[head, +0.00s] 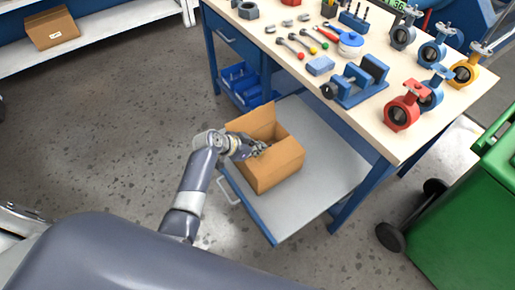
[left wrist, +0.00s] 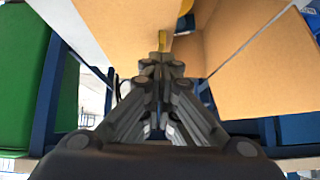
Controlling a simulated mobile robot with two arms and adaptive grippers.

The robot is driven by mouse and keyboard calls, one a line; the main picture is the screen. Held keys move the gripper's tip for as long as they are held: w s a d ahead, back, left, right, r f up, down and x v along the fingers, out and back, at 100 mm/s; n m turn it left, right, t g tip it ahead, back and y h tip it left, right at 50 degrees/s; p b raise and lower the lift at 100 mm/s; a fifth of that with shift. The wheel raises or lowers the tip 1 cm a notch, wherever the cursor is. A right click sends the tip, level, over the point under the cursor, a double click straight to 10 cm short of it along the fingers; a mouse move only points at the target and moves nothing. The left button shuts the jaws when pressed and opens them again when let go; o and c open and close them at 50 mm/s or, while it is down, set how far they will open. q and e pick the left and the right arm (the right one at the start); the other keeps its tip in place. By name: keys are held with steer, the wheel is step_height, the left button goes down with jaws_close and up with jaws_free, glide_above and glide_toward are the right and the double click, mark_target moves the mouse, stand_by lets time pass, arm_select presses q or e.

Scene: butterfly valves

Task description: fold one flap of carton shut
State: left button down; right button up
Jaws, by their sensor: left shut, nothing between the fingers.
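The open brown carton (head: 274,172) sits on the grey lower shelf of the workbench in the head view. One flap (head: 252,121) stands raised at its far side. My left gripper (head: 258,149) is at the carton's left edge, with its fingertips over the opening. In the left wrist view the fingers (left wrist: 163,66) are shut and empty. Cardboard panels show to the left (left wrist: 125,25) and right (left wrist: 265,68) of them. I cannot tell whether the fingers touch the cardboard. My arm and gripper hide the carton's left side. My right gripper is not in view.
The grey shelf (head: 318,195) is bare around the carton's right and front. The workbench top (head: 400,150) overhangs it, with valves, a vise and tools. Blue bins (head: 240,83) stand behind. A green wheeled bin (head: 460,220) stands at right.

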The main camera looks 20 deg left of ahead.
arm_select(q)
steer(key=shift+f, duration=0.15)
steer(key=shift+w+a+f+b, duration=0.1)
steer(key=shift+a+f+b, duration=0.1)
steer(key=shift+f+b, duration=0.45)
steer(key=shift+r+h, duration=0.1)
steer(key=shift+h, duration=0.2)
